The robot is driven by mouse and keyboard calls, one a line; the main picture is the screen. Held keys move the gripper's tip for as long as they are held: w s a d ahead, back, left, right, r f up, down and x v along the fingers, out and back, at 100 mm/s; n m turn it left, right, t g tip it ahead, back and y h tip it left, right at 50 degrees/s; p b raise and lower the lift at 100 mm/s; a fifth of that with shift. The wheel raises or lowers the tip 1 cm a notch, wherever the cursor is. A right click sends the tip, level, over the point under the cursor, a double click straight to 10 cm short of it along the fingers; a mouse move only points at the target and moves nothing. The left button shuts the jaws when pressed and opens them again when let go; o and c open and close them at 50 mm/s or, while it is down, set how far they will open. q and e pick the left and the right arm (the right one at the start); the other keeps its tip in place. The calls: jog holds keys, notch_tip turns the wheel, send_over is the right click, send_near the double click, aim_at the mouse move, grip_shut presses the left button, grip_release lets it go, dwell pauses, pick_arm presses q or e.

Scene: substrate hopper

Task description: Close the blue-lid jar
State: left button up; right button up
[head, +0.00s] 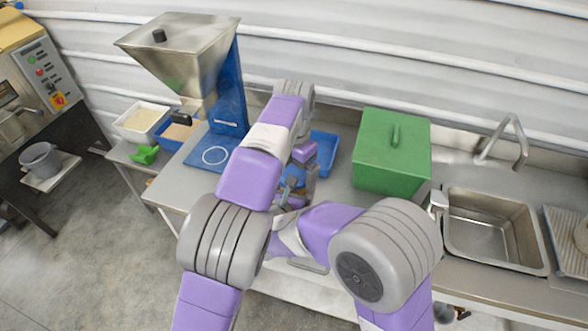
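A small blue piece (293,182) shows among grey gripper parts on the steel counter in the middle of the head view. It may be the jar's blue lid, but most of it is hidden and I cannot tell whether it sits on a jar. My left gripper (304,156) points down there, largely behind my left arm. My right gripper (290,200) reaches in from the right, close to the blue piece and just below my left gripper. The fingertips of both are too hidden to show whether they are open or shut.
A steel hopper (180,50) on a blue stand rises at the left. A blue tray (325,150) lies behind my grippers, partly hidden. A green lidded box (391,150) and a sink (495,230) are to the right. White (140,122) and blue (177,133) bins stand left.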

pick_arm(q)
jog(key=c, duration=0.7)
jog(key=o, duration=0.7)
jog(key=shift+r, duration=2.25)
jog(key=shift+d, duration=0.1)
